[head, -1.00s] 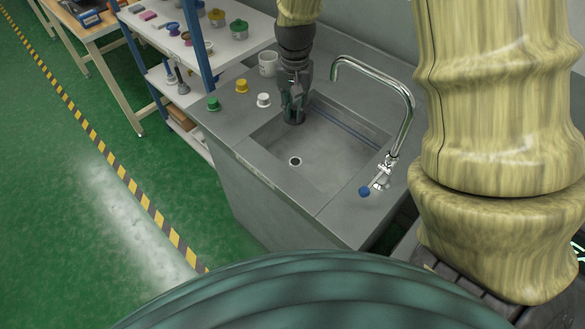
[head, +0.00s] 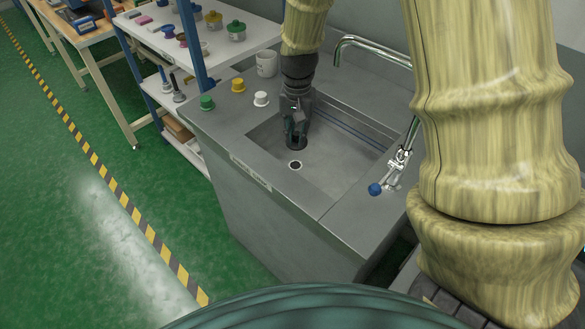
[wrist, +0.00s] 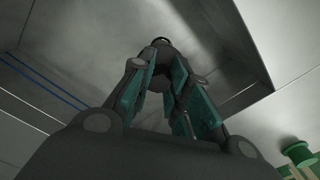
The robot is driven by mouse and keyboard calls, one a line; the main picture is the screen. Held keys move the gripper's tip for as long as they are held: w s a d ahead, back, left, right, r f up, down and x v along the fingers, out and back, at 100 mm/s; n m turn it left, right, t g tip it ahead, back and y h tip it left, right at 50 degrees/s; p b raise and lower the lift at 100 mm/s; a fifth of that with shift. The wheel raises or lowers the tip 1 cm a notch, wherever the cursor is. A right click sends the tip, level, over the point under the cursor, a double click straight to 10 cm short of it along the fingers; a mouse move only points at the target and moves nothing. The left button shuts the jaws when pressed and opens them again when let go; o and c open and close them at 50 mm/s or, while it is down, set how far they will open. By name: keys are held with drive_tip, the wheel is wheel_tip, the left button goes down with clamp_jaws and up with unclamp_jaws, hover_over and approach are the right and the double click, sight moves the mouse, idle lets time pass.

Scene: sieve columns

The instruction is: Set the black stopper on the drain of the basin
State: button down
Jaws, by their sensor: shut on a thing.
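My gripper (head: 297,128) is over the basin (head: 345,163), pointing down and shut on the black stopper (head: 297,144). In the wrist view the stopper (wrist: 163,58) is dark and round, between the teal finger pads of my gripper (wrist: 165,78). The drain (head: 295,165) is a dark hole with a pale ring in the basin floor. In the head view it lies just below the stopper, toward the near side, and the two look apart. In the wrist view the drain (wrist: 161,40) is mostly hidden behind the stopper.
Green (head: 207,103), yellow (head: 238,85) and white (head: 260,98) stoppers stand on the counter left of the basin, by a white mug (head: 266,64). A curved faucet (head: 375,45) with a blue knob (head: 375,189) is on the right. A shelf (head: 240,40) stands at the back left.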

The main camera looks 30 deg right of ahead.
sight(296, 166)
drive_tip(key=shift+f, duration=4.8)
drive_tip(key=shift+f, duration=0.1)
drive_tip(key=c, duration=1.4)
unclamp_jaws()
drive_tip(key=shift+o, duration=0.2)
wheel_tip(296, 166, up, 12)
drive_tip(key=shift+r, duration=0.1)
